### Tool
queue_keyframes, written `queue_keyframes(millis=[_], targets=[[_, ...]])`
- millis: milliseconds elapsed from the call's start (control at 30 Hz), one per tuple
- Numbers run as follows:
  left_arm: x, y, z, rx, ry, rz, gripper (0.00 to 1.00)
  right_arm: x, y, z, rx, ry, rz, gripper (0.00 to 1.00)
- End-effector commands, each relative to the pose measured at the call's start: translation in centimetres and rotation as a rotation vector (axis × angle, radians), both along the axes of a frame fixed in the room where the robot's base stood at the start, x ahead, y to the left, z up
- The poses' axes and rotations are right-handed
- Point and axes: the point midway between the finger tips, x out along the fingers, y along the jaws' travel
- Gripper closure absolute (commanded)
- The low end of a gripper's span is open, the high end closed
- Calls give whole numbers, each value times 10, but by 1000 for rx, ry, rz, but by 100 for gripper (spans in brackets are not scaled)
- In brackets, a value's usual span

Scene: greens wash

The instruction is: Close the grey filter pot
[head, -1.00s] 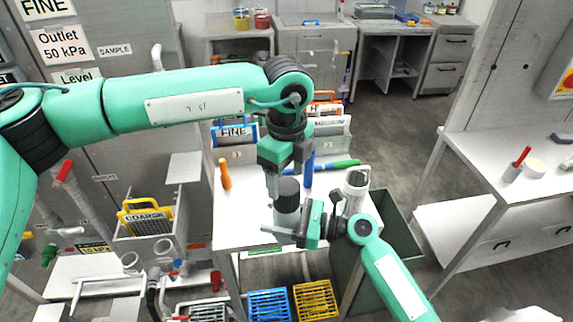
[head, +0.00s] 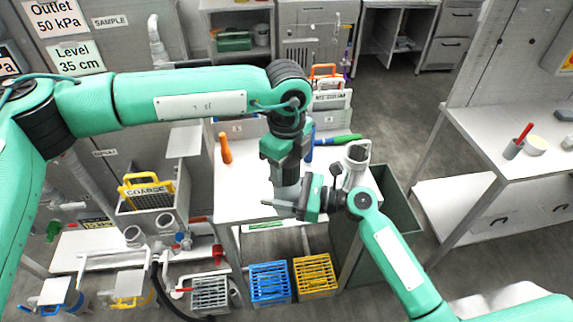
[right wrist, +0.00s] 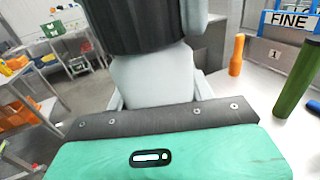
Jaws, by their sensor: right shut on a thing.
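The grey filter pot (head: 286,192) stands upright at the front of the white worktable. In the right wrist view, its pale body (right wrist: 150,78) fills the middle, with a dark ribbed lid (right wrist: 145,22) on top. My right gripper (head: 282,206) comes in from the right, shut on the pot's body low down. My left gripper (head: 285,164) points straight down at the lid from above. Its fingertips are hard to make out against the lid, so its opening is unclear. Whether the lid is fully seated cannot be seen.
An orange-handled tool (head: 225,149), a green cylinder (head: 340,140) and a white jug (head: 355,165) are on the worktable. Filter racks stand behind. Blue (head: 270,282) and yellow (head: 315,275) crates sit below. A grey bin (head: 400,215) stands at the right.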

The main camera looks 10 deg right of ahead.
Motion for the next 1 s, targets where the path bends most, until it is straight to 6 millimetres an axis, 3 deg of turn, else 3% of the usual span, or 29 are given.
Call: queue_keyframes(millis=[133,267,1000], targets=[[0,0,0,-1,-1,-32,76,0,0,1,1,-1,1,100],[0,0,0,-1,0,-177,76,0,0,1,1,-1,1,100],[1,-1,0,-2,1,-1401,76,0,0,1,1,-1,1,100]])
